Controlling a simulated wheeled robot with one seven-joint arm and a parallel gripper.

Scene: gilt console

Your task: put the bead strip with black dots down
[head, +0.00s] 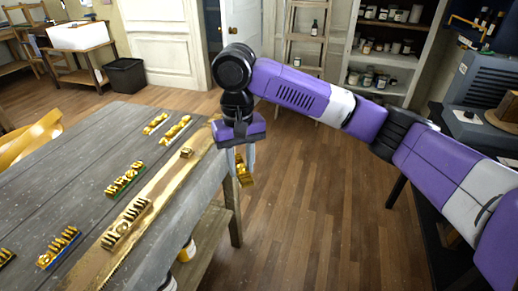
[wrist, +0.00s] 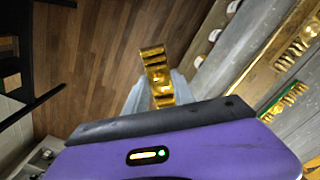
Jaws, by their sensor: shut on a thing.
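My gripper (head: 241,160) hangs fingers-down just off the right end of the grey table (head: 85,150), over the floor. It is shut on a gold bead strip (head: 246,177), whose lower part sticks out below the fingers. In the wrist view the same strip (wrist: 155,64) stands out between the pale fingers, with its gold beads showing. I cannot make out black dots on it; the fingers hide part of it.
A long gold board (head: 165,181) lies along the table's near side, carrying a strip (head: 127,222) with dark marks and a small block (head: 187,152). Other strips have green (head: 125,178) and blue (head: 58,248) edges. Bare grey wood lies between them.

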